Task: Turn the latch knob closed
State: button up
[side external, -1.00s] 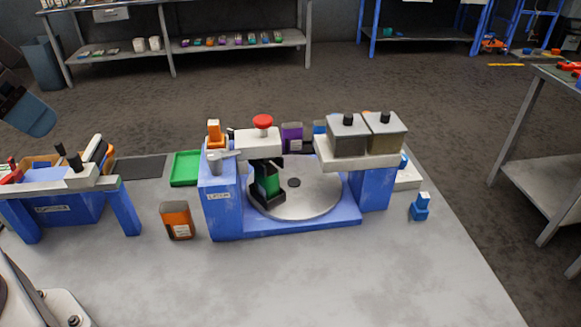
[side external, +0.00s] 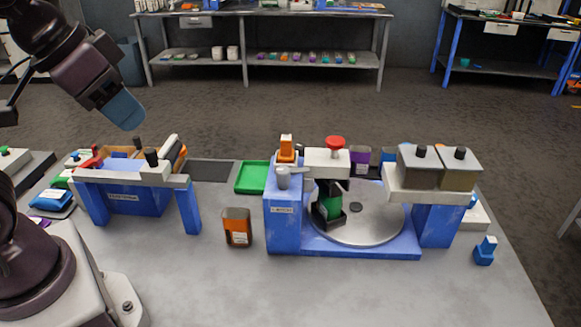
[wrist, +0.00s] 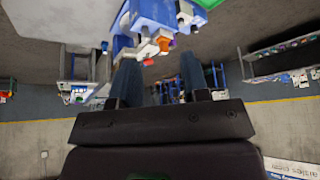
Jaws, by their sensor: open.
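The latch knob (side external: 289,176) is a grey round knob with a short side lever, on the front of a blue block at the left of the turntable station. The lever points right in the side view. A small label (side external: 284,210) sits below it on the block. My gripper (side external: 122,110) is high above the left part of the table, left of the knob and well apart from it. In the wrist view its two dark blue fingers (wrist: 160,78) are spread with nothing between them. The knob cannot be picked out clearly in the wrist view.
A red-topped press (side external: 335,143) overhangs the turntable (side external: 374,222). Two lidded hoppers (side external: 438,168) stand at right. An orange-brown container (side external: 238,227) stands left of the latch block, with a green tray (side external: 252,177) behind. A blue-legged stand (side external: 137,197) is below my gripper.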

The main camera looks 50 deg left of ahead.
jog(key=m+g, duration=0.6)
jog(key=m, duration=0.3)
send_over(283, 169)
notch_tip(283, 169, down, 5)
notch_tip(283, 169, down, 12)
jog(key=shift+f, duration=0.2)
jog(key=shift+c, duration=0.3)
jog(key=c, duration=0.6)
